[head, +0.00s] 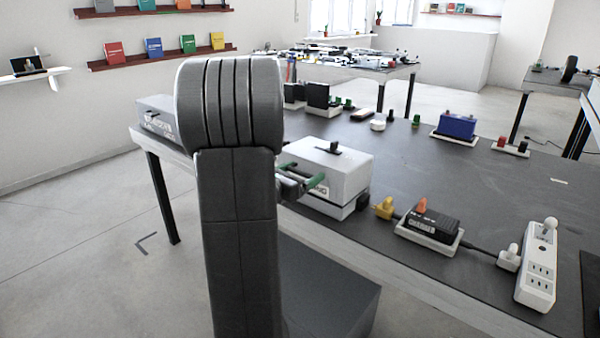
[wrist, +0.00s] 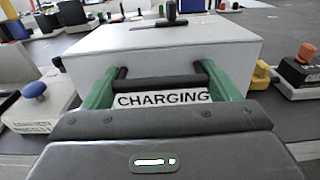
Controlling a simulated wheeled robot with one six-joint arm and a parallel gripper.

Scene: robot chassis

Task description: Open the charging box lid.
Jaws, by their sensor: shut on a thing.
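The white charging box (head: 338,168) stands at the table's near edge in the head view, with a black knob on its top. It fills the upper middle of the wrist view (wrist: 165,45), with the word CHARGING on its front. Its lid (wrist: 130,38) looks down, with no opening visible. My gripper (wrist: 161,80) is at the box's front. Its two green fingers are shut on the ends of a black handle bar (wrist: 160,82) on that front. In the head view my gripper (head: 303,173) is partly hidden behind my arm.
A black charger on a white tray (head: 428,230), a yellow plug (head: 384,208) and a white power strip (head: 538,265) lie right of the box. A blue battery block (head: 457,126) stands farther back. In the wrist view, a white case with a blue knob (wrist: 34,90) is at left.

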